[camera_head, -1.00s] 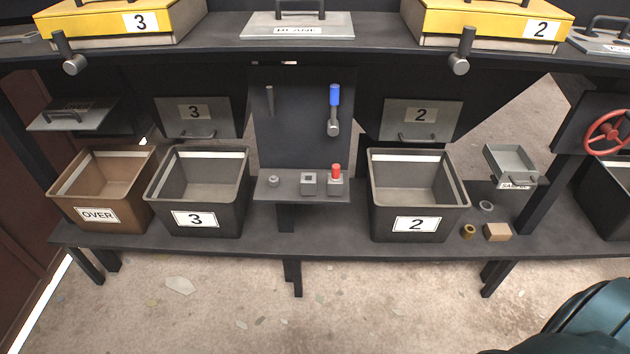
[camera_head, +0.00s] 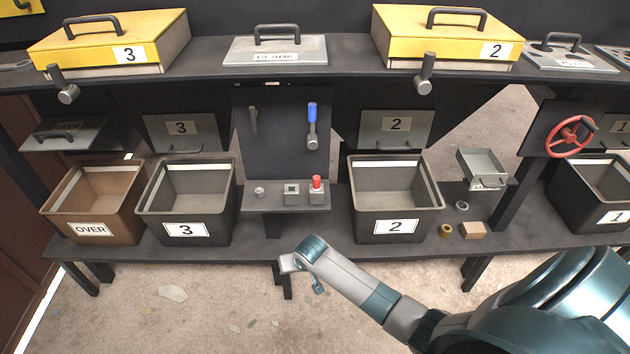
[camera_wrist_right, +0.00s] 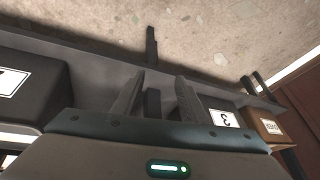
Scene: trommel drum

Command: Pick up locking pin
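A red-topped pin (camera_head: 317,184) stands upright in a small grey block on the small shelf of the centre panel; it looks like the locking pin. Beside it on that shelf are a grey block with a dark square top (camera_head: 291,194) and a small round knob (camera_head: 259,192). A blue-handled lever (camera_head: 312,113) is on the panel above. My right gripper (camera_head: 296,267) is below and in front of the shelf, apart from the pin. In the right wrist view its two fingers (camera_wrist_right: 160,86) are spread with nothing between them; the pin is not visible there. My left gripper is not in view.
Bin 3 (camera_head: 152,205) and the OVER bin (camera_head: 58,207) stand left of the shelf, bin 2 (camera_head: 436,205) right of it. A brass ring (camera_head: 445,231) and tan block (camera_head: 473,230) lie farther right on the bench (camera_head: 330,246).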

